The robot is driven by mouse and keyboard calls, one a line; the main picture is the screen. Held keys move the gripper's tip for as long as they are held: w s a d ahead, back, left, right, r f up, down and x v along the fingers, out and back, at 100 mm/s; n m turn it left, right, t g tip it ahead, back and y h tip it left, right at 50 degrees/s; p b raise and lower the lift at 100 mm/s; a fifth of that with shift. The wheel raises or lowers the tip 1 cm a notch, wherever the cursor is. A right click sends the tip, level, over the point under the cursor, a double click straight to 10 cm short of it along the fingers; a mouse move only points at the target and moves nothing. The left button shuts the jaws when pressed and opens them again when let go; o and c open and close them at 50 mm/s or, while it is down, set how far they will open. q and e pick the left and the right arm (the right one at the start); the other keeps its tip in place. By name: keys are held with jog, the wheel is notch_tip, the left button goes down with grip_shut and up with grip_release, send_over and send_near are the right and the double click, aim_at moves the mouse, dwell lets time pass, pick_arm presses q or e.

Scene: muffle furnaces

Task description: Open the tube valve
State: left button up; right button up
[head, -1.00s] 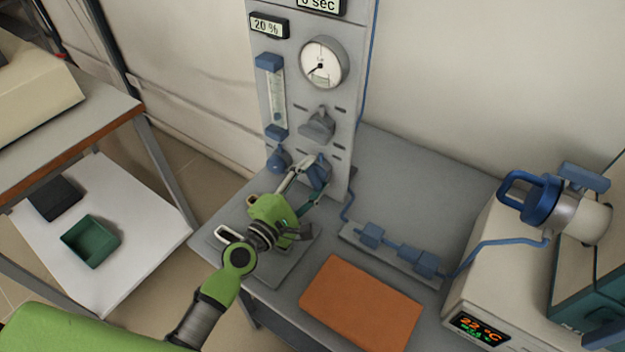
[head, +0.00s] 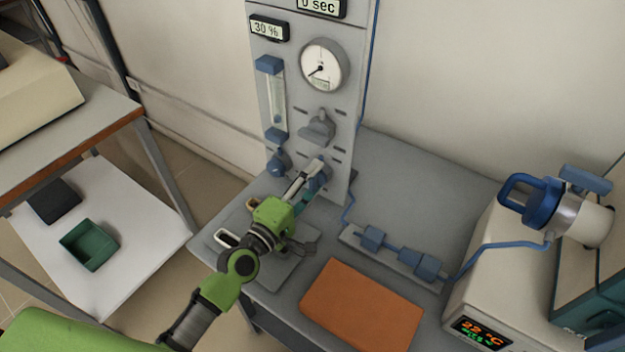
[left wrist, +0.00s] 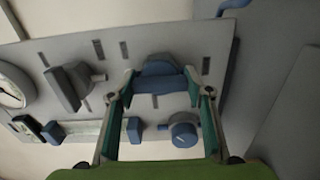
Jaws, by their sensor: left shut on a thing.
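My left gripper (head: 310,183) is at the lower right of the grey upright panel (head: 345,110). It is shut on a blue knob (head: 322,178), taken to be the tube valve. In the left wrist view the same blue knob (left wrist: 160,68) sits between the two fingers of the left gripper (left wrist: 160,86), and the knob's lower part is between the fingertips. A second blue knob (head: 277,162) is to the left on the panel and is free. It also shows in the left wrist view (left wrist: 183,132). The right gripper is not in view.
A grey knob (head: 318,130), a dial gauge (head: 323,65), a flow tube (head: 275,98) and a display reading 30 % (head: 267,28) are on the panel. An orange pad (head: 362,308), a blue tube fitting (head: 400,250) and a furnace (head: 490,290) are to the right.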

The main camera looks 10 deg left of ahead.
pick_arm(q)
jog(key=o, duration=1.1)
jog(key=shift+s, duration=0.1)
jog(key=v, duration=1.2)
jog(key=shift+f, duration=0.15)
